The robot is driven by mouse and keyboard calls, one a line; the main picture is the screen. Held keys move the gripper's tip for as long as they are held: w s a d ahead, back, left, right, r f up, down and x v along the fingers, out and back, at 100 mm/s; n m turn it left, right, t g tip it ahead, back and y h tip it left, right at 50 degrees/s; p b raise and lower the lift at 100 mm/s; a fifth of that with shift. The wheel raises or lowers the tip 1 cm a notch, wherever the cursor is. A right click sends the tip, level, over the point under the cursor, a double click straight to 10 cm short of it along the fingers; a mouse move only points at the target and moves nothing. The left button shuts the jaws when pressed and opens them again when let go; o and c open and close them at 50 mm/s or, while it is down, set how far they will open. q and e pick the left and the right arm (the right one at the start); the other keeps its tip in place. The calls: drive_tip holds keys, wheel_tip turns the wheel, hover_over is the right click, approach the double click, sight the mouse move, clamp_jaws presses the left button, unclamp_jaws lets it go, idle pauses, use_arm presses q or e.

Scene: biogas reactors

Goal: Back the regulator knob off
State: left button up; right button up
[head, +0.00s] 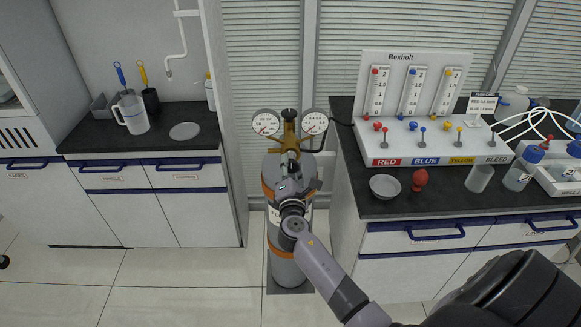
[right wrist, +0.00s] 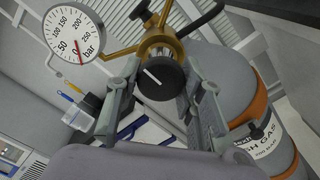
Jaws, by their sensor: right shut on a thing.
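The regulator knob is black with a white line, and it shows in the right wrist view (right wrist: 160,80) at the front of the brass regulator (right wrist: 163,42). My right gripper (right wrist: 166,92) is shut on the knob, one finger on each side. In the head view the brass regulator (head: 290,140) sits on top of the grey gas cylinder (head: 287,262), and my right gripper (head: 291,186) hides the knob. A left gauge (head: 265,123) and a right gauge (head: 315,123) flank it. In the right wrist view a bar gauge (right wrist: 73,35) has its red needle near 0. My left gripper is not in view.
The cylinder stands in the gap between a left counter (head: 75,141) and a right counter (head: 440,206). The right counter holds a Bexholt flowmeter panel (head: 425,155), a metal bowl (head: 384,187), a red bulb (head: 420,180) and bottles. Floor in front is clear.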

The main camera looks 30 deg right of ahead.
drive_tip(key=shift+a+f, duration=0.1)
drive_tip(key=shift+f, duration=0.05)
drive_tip(key=o, duration=1)
drive_tip(key=shift+o, duration=0.8)
drive_tip(key=v, duration=1.2)
drive_tip(key=shift+s, duration=0.1)
